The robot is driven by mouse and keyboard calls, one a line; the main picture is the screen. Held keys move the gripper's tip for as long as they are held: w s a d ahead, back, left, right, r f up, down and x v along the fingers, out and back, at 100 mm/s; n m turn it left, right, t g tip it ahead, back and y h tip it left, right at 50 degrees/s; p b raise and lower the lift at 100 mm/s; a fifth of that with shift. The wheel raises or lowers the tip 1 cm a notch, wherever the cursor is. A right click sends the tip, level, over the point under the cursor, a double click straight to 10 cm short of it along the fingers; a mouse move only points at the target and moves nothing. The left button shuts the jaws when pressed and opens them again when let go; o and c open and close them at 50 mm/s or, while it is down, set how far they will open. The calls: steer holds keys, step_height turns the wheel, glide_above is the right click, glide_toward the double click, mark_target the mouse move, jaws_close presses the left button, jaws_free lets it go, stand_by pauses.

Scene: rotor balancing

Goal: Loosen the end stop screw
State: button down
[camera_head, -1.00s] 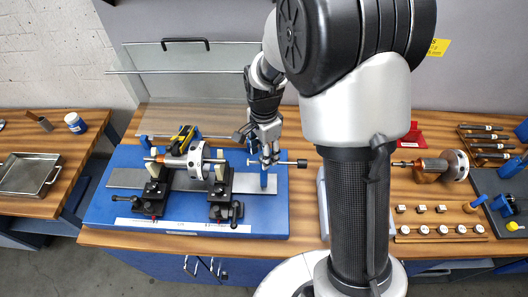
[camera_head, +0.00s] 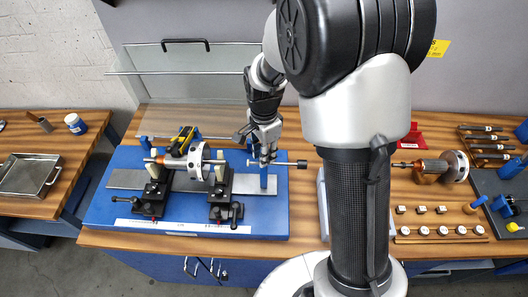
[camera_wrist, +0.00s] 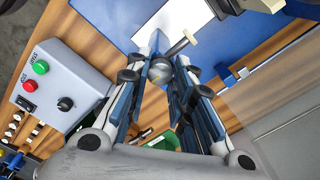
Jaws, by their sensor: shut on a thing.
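The end stop is a blue post (camera_head: 264,182) at the right end of the balancing stand. A thin horizontal rod (camera_head: 285,163) crosses it near the top, with a dark knob (camera_head: 302,164) at its right end. My gripper (camera_head: 265,158) points down at the top of the post. In the wrist view, the fingers of my gripper (camera_wrist: 161,76) are closed in on a round grey screw head (camera_wrist: 160,72). I take this to be the end stop screw. The fingers hide part of it, and its threads are not visible.
The rotor (camera_head: 195,161) rests on black supports left of my gripper, on the blue base (camera_head: 130,215). A clear guard (camera_head: 190,90) stands behind. A control box (camera_wrist: 60,85) with buttons shows in the wrist view. Another rotor (camera_head: 452,165) and several small weights lie to the right.

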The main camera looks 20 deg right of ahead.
steer(key=n+p, duration=0.1)
steer(key=n, duration=1.2)
steer(key=shift+n, duration=0.3)
steer(key=n+p, duration=0.1)
steer(key=n, duration=1.3)
stand_by(0.3)
steer(key=c, duration=1.4)
jaws_free()
